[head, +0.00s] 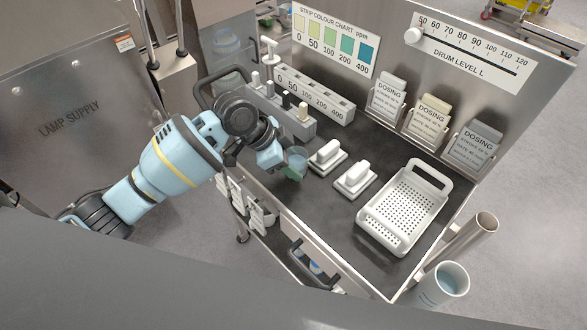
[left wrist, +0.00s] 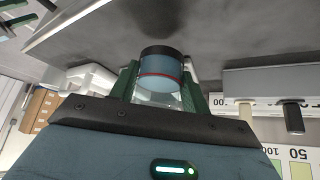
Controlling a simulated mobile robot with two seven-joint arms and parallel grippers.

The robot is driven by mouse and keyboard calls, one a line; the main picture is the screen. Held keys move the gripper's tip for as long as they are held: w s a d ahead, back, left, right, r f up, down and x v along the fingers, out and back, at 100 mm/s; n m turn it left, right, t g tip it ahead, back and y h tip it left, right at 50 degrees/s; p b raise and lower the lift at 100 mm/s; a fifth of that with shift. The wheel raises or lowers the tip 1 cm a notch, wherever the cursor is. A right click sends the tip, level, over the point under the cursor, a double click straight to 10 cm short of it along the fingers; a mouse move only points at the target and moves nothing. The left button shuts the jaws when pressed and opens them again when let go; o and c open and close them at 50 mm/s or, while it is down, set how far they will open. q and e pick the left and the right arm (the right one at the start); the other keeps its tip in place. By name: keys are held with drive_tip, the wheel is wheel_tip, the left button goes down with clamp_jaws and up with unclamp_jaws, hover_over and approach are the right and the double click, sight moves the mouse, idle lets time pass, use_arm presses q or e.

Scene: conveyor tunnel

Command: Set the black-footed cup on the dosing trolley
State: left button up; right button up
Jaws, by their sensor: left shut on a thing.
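My left gripper (head: 293,163) is over the near left part of the dosing trolley's dark top (head: 330,205). It is shut on the black-footed cup (left wrist: 161,68), which sits between the green fingers in the left wrist view. That view is upside down and shows a clear cup with a bluish part, a red line and a black foot. In the head view the cup (head: 298,157) is small and partly hidden by the gripper. I cannot tell whether its foot touches the top. My right gripper is not in view.
Two white-handled blocks (head: 327,154) (head: 355,179) stand just right of the cup. A strip rack (head: 315,95) is behind it. A white perforated tray (head: 405,208) fills the trolley's right end. Dosing card holders (head: 388,97) line the back. A tumbler (head: 443,283) hangs at the right outer edge.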

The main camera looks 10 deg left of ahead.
use_arm(q)
drive_tip(key=shift+w+d+f, duration=0.1)
drive_tip(key=shift+w+d, duration=0.15)
drive_tip(key=shift+w, duration=0.05)
drive_tip(key=shift+f, duration=1.65)
drive_tip(key=shift+f, duration=0.15)
drive_tip(key=shift+f, duration=0.1)
drive_tip(key=o, duration=1.4)
drive_tip(key=shift+a+r, duration=0.1)
drive_tip(key=shift+r, duration=0.3)
drive_tip(key=v, duration=1.1)
drive_tip(key=shift+s+a+r+p, duration=0.2)
drive_tip(key=shift+r+p, duration=0.1)
drive_tip(key=shift+p, duration=0.1)
